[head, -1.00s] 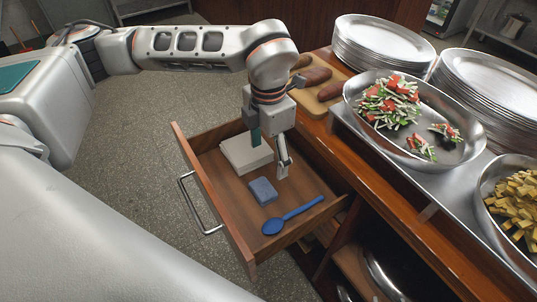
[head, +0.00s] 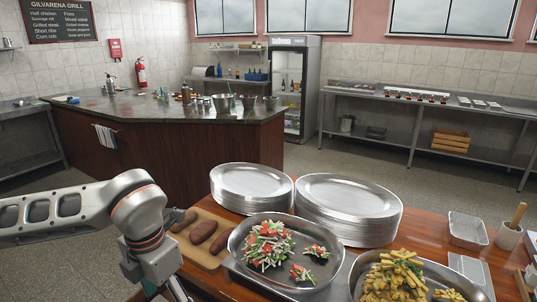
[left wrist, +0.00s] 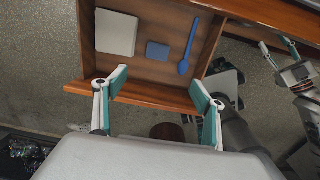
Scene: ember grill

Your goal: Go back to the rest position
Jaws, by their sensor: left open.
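My left gripper (left wrist: 158,95) is open and empty in the left wrist view, its two fingers spread at the front edge of an open wooden drawer (left wrist: 80,86). Inside the drawer lie a white block-like stack (left wrist: 116,32), a small blue sponge (left wrist: 157,51) and a blue spoon (left wrist: 189,47), all beyond the fingertips and apart from them. In the head view my left arm comes in from the left, with its wrist (head: 150,240) beside the counter; its fingertips are cut off at the bottom. My right gripper cannot be made out in the head view.
The wooden counter (head: 425,226) holds a board (head: 208,262) with brown sausages, stacks of metal plates (head: 252,188), a salad dish (head: 335,270) and a dish of yellow pieces (head: 400,277). A dark-topped island (head: 190,150) stands behind. Grey floor is open between them.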

